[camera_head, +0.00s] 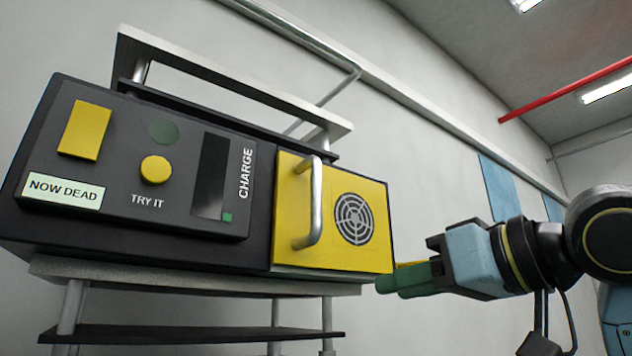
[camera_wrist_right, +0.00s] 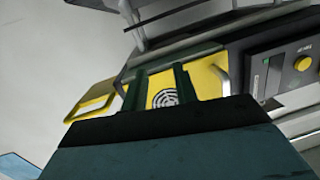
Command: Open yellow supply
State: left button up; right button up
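The yellow supply panel (camera_head: 375,250) forms the right end of a dark machine and bears a round dark grille (camera_head: 355,219) and a silver vertical bar handle (camera_head: 315,205). It looks closed, flush with the machine's front. My right gripper (camera_head: 402,279), with green fingers, is at the panel's lower right corner, apart from the handle. In the right wrist view its fingers (camera_wrist_right: 158,88) stand apart with the panel's grille (camera_wrist_right: 165,98) seen between them; nothing is held. The handle (camera_wrist_right: 222,75) is right of the fingers there. My left gripper is not in view.
The dark machine (camera_head: 250,235) has a yellow button (camera_head: 155,169), a "NOW DEAD" label (camera_head: 63,191) and a charge display. It stands on a shelf (camera_head: 200,282). A yellow looped piece (camera_wrist_right: 95,105) is left of the fingers.

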jog(key=n+y, duration=0.2)
send_near(320, 182)
jog(key=v, duration=0.2)
jog(key=p+x, duration=0.2)
jog(key=x, duration=1)
jog(key=shift+w+a, duration=0.25)
jog(key=shift+w, duration=0.05)
grip_shut()
